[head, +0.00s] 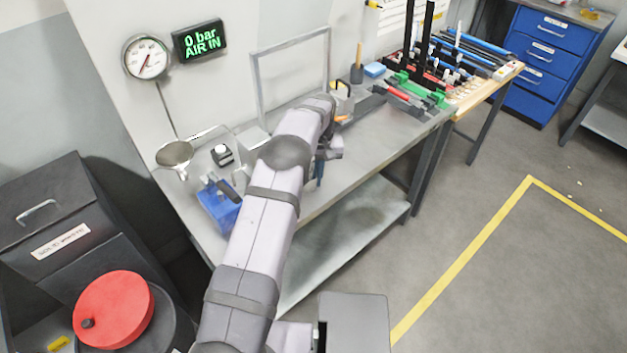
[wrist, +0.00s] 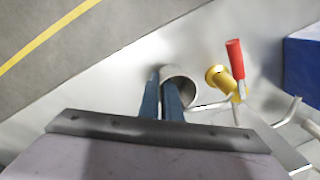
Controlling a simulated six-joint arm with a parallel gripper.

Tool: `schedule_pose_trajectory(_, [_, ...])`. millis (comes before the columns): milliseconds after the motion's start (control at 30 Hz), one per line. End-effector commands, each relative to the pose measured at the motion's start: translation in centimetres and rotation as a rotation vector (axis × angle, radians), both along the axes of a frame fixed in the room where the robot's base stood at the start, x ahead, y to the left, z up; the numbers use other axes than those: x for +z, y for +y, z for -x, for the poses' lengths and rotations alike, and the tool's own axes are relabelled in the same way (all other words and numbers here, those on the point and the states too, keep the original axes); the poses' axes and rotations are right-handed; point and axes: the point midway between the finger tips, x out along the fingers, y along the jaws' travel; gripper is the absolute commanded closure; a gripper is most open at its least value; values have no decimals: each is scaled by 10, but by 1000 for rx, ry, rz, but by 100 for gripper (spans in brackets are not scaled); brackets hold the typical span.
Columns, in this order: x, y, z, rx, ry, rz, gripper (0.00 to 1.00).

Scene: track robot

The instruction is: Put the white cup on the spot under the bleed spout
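The white cup (wrist: 190,80) shows in the wrist view as a pale round rim with a grey inside, seen from above. My gripper (wrist: 162,82) has two blue fingers close together at the cup's left side. The cup's wall appears to be pinched between them, with one finger over the opening. Right of the cup is a yellow fitting (wrist: 217,77) with a red-handled lever (wrist: 236,60). A thin pale tube (wrist: 212,105), perhaps the bleed spout, runs beside the cup. The spot under it cannot be made out. In the head view my arm hides the cup.
A grey metal bench (head: 375,150) carries a blue vise (head: 218,205), a small black-and-white block (head: 222,155) and a metal frame (head: 257,90). A gauge (head: 146,57) and a "0 bar AIR IN" display (head: 199,40) are on the wall. Tools crowd the bench's far end.

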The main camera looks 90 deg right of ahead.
Motion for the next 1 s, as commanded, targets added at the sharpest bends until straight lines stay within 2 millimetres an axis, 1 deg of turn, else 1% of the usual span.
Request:
schedule_pose_trajectory(300, [0,0,0,0,0,-1,100])
schedule_pose_trajectory(367, [0,0,0,0,0,-1,86])
schedule_pose_trajectory(400, [0,0,0,0,0,-1,77])
schedule_pose_trajectory(433, [0,0,0,0,0,-1,74])
schedule_pose_trajectory(767, [1,-1,0,0,0,0,74])
schedule_pose_trajectory(867, [7,-1,1,0,1,2,74])
schedule_pose_trajectory(1000, [22,-2,2,0,1,4,74])
